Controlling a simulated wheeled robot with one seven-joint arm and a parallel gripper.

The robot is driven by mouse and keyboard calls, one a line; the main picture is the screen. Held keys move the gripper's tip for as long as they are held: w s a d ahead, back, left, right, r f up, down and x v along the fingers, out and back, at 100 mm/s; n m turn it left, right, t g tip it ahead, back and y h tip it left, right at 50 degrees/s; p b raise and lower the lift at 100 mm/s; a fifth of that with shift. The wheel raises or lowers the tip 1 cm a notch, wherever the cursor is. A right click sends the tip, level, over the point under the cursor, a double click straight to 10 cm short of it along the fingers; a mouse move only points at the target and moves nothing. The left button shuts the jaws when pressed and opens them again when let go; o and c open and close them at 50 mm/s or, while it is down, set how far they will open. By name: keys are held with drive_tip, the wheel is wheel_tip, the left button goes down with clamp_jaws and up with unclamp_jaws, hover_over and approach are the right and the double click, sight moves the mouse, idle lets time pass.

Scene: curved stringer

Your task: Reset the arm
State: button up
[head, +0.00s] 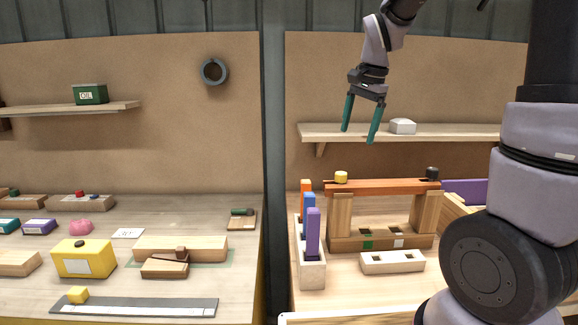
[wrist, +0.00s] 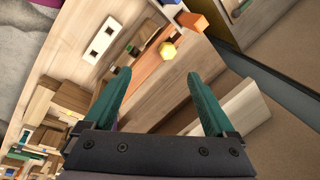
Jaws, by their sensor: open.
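My gripper (head: 360,120) is raised in front of the right back board, above the right workbench. Its two green fingers point down and are spread apart, with nothing between them. In the wrist view my gripper (wrist: 155,100) is also open and empty. Below it, in the head view, an orange curved bar (head: 383,187) lies across two wooden posts, with a yellow piece (head: 341,177) on its left end and a black piece (head: 432,173) on its right end. The gripper is well apart from all of these.
A wall shelf (head: 460,132) with a white block (head: 403,126) is close behind the gripper. A rack (head: 312,270) with orange, blue and purple upright pieces and a white two-hole block (head: 392,262) stand on the right bench. The left bench holds a yellow box (head: 84,258).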

drive_tip(key=s+d+r+n+t, duration=0.1)
drive_tip(key=s+r+n+t, duration=0.1)
drive_tip(key=s, duration=0.7)
drive_tip(key=s+d+r+n+t, duration=0.2)
drive_tip(key=s+r+n+t, duration=0.1)
drive_tip(key=s, duration=0.6)
drive_tip(key=shift+d+r+n+y, duration=0.3)
drive_tip(key=shift+r+n, duration=0.3)
drive_tip(key=shift+r, duration=0.3)
drive_tip(key=shift+c, duration=0.3)
